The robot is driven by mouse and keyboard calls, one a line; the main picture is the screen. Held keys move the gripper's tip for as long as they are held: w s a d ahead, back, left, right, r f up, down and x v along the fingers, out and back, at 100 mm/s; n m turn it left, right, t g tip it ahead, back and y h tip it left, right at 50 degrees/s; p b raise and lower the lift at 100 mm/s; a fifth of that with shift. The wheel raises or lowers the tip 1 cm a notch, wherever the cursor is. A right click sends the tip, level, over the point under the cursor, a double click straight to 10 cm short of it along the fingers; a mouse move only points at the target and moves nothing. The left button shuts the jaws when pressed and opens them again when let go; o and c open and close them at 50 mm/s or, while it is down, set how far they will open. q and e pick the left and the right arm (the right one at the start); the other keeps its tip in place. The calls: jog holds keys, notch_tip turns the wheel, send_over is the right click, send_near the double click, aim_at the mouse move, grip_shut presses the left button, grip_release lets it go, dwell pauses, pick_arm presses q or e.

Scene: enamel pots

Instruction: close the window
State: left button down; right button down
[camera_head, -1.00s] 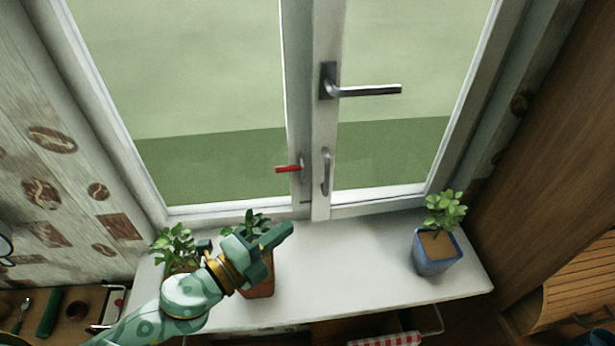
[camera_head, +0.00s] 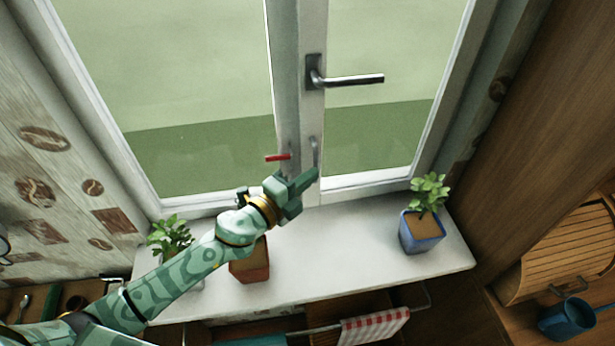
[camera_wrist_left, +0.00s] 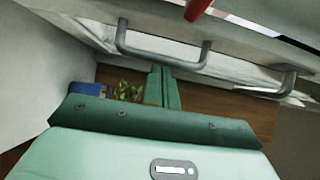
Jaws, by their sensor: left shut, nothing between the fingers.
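The white-framed window (camera_head: 300,100) has two glass panes in the head view. I cannot tell how far it stands open. A dark lever handle (camera_head: 345,80) points right from the middle post. A small upright grey pull handle (camera_head: 314,150) is lower on it, with a red lever (camera_head: 278,158) to its left. My left gripper (camera_head: 306,180) is shut and empty, just below the pull handle. In the left wrist view its closed fingers (camera_wrist_left: 163,88) are near a grey bar handle (camera_wrist_left: 165,52), and the red lever (camera_wrist_left: 197,8) is at the top. Contact cannot be told.
On the white sill (camera_head: 335,255) stand a blue pot (camera_head: 422,232) with a plant at right, a reddish pot (camera_head: 250,265) partly behind my left arm, and another plant (camera_head: 170,236) at left. The sill's middle right is clear. A checked cloth (camera_head: 373,328) hangs below.

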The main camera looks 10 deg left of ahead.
pick_arm(q)
jog(key=shift+w+a+m+h+b, duration=0.45)
jog(key=shift+w+a+h, duration=0.15)
jog(key=shift+w+a, duration=0.3)
jog(key=shift+w+d, duration=0.1)
